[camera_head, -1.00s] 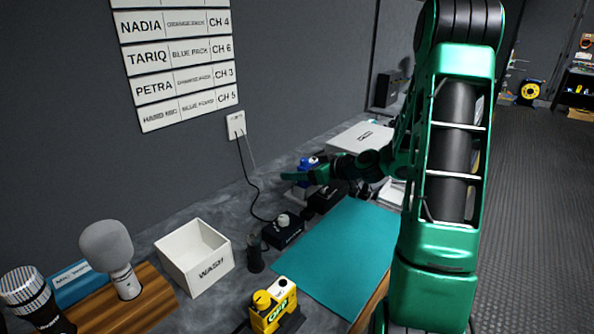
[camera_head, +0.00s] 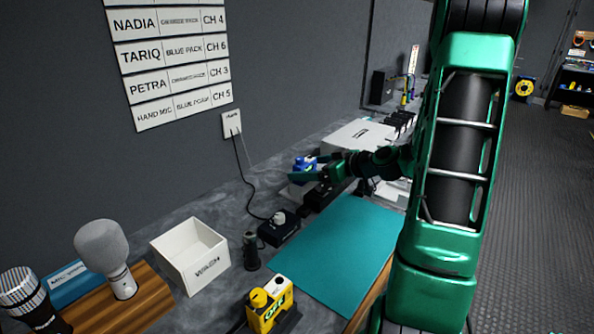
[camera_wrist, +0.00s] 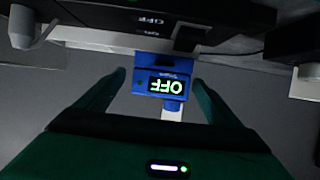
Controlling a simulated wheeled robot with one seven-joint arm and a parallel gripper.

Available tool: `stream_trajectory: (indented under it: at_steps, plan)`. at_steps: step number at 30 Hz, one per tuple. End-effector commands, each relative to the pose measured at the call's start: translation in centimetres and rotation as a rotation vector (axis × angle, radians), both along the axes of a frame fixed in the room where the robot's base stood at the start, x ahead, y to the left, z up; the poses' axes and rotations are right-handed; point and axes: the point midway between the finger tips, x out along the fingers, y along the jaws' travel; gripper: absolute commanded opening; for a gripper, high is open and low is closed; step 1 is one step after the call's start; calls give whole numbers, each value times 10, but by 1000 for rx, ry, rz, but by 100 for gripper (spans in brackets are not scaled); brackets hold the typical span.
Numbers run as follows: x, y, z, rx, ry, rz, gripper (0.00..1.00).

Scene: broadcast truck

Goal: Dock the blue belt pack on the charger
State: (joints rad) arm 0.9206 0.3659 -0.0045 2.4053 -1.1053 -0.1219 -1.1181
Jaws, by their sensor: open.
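The blue belt pack (camera_head: 304,163) stands at the far part of the counter near the wall. In the wrist view the blue belt pack (camera_wrist: 164,80) has a lit screen reading OFF. My gripper (camera_head: 312,170) is open beside it. In the wrist view my gripper's (camera_wrist: 159,82) green fingers stand on either side of the pack's near part, with gaps showing. A black unit (camera_head: 324,192) sits just in front of the pack, partly under my gripper; I cannot tell for certain whether it is the charger.
A black box with a knob (camera_head: 279,228) has a cable to the wall outlet (camera_head: 231,123). The teal mat (camera_head: 335,250) is clear.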

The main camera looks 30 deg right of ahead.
Motion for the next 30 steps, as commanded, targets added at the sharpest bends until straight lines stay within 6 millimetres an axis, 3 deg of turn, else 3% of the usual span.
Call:
stream_trajectory:
  at_steps: [3, 9, 30]
  plan:
    - [-18, -8, 8, -1, 0, -3, 87]
    - [-35, -13, 15, 1, 0, -1, 87]
    - [-38, -14, 17, 0, 1, 1, 87]
